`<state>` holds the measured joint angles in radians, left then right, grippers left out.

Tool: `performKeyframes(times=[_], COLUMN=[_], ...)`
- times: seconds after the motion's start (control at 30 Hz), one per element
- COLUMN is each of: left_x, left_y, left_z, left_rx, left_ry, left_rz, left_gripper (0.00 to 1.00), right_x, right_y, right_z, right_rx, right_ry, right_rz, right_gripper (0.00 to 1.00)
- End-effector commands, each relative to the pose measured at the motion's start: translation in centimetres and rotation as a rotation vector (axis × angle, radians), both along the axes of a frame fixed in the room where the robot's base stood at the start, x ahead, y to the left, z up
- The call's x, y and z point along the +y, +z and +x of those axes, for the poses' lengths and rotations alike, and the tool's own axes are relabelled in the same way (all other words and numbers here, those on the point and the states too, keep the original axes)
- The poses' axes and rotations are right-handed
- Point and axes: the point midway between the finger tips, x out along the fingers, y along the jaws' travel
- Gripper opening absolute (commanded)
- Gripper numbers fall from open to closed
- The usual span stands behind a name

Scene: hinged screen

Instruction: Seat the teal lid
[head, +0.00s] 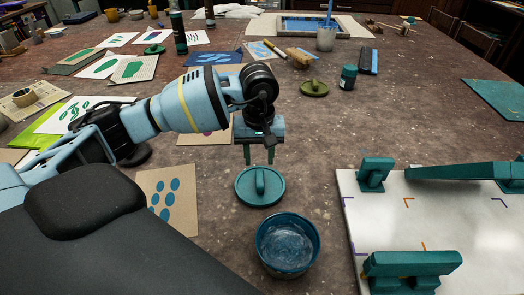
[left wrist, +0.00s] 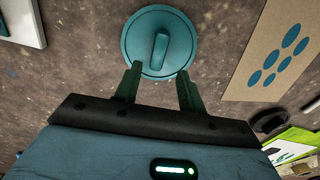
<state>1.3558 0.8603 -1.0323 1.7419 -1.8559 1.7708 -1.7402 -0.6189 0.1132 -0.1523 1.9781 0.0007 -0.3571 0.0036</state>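The teal lid (head: 260,187) is a round disc with an upright bar handle, lying flat on the table in the middle of the head view. It also shows at the top of the left wrist view (left wrist: 160,42). A teal bowl (head: 287,243), open at the top, stands just in front of the lid, apart from it. My left gripper (head: 259,155) points down behind the lid, its fingers spread and empty. In the left wrist view its fingertips (left wrist: 158,72) overlap the lid's near edge, and the handle is beyond them. My right gripper is not in view.
A white board (head: 440,215) with teal clamp-like parts (head: 410,268) and corner marks lies at the right. A card with blue dots (head: 168,200) lies left of the lid. A green disc (head: 314,87) and a bottle (head: 348,77) stand farther back. Bare table lies right of the lid.

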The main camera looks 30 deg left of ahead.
Motion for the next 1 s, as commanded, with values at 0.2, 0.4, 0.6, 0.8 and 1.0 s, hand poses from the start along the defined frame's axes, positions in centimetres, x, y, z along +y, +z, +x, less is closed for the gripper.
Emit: performKeyframes(times=[0.2,0.4,0.6,0.8,1.0], left_x=[0.0,0.0,0.0,0.0,0.0], left_y=[-1.5,-3.8,-6.4,-7.2,-7.1], left_z=[0.0,-0.1,-0.1,0.0,0.0], left_rx=[0.004,0.008,0.007,0.000,0.000], left_ry=[0.000,0.000,0.001,0.001,0.001], left_rz=[-0.001,0.000,0.000,0.000,0.000], left_gripper=[0.40,0.40,0.40,0.30,0.03], right_x=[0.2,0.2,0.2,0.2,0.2], right_y=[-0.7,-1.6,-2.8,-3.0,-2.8], right_z=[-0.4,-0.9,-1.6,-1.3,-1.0], right_rx=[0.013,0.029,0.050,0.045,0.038], right_ry=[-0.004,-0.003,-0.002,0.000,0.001], right_rz=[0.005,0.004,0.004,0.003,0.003], right_gripper=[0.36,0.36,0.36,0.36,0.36])
